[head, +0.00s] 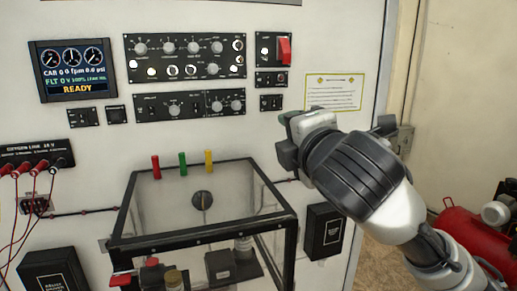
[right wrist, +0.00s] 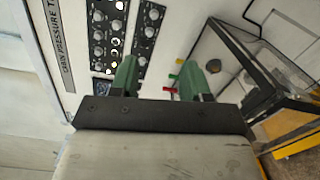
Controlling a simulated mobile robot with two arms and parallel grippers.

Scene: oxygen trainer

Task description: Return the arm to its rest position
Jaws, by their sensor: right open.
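My right arm (head: 365,180) comes in from the lower right in the head view and reaches up in front of the white panel. My right gripper (head: 288,136) is at the arm's end, above and to the right of the clear box. In the right wrist view its two green fingers (right wrist: 158,74) stand apart with nothing between them. Beyond them are the panel and its knobs; how near the fingertips are to the panel I cannot tell. My left gripper is not in view.
The panel carries a display reading READY (head: 73,72), knob plates (head: 184,57) and a red guarded switch (head: 284,50). Below stands a clear black-framed box (head: 293,215). Red cables (head: 20,200) hang at the left. A red tank (head: 465,230) stands at the right.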

